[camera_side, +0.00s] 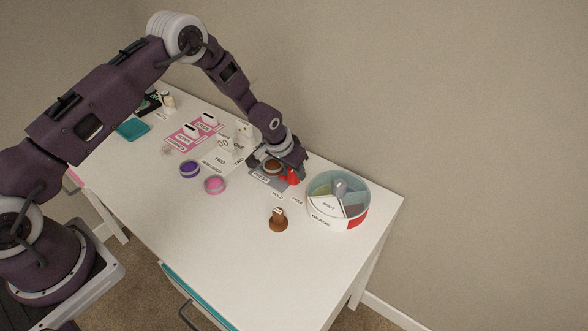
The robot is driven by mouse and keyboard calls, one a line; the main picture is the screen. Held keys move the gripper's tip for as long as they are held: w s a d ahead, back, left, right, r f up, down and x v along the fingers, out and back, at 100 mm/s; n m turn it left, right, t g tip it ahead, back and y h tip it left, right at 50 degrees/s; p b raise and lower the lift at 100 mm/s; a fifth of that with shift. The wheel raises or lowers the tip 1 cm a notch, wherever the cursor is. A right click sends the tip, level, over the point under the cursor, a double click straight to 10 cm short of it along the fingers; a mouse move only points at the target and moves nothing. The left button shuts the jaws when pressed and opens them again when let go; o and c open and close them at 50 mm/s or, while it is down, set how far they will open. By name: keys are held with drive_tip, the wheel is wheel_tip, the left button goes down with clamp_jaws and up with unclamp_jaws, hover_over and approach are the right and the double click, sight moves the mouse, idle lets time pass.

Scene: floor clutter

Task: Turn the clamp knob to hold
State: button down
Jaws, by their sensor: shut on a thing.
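A red knob (292,177) stands at the right end of a small grey plate (260,181) near the table's back edge. My gripper (295,172) points down at it and is shut on it. The fingers hide part of the knob, and which way it is turned cannot be told. Two small white labels lie just in front of the knob. The left one reads HOLD (277,195) and the right one seems to read FREE (297,200). A brown round piece (273,166) is on the grey plate, left of the knob and partly under my wrist.
A round clear-walled container (322,222) with coloured sections stands close on the right. A brown stamp-like piece (278,222) stands in front. Purple (189,170) and pink (214,185) round pieces, white blocks (225,143) and a pink board (183,141) lie left. The table's front right is clear.

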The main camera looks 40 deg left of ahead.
drive_tip(key=shift+m+h, duration=0.9)
drive_tip(key=shift+m, duration=1.2)
drive_tip(key=c, duration=1)
unclamp_jaws()
drive_tip(key=shift+c, duration=0.2)
drive_tip(key=shift+r, duration=0.1)
drive_tip(key=v, duration=0.7)
drive_tip(key=shift+g, duration=0.3)
drive_tip(key=shift+w, duration=0.15)
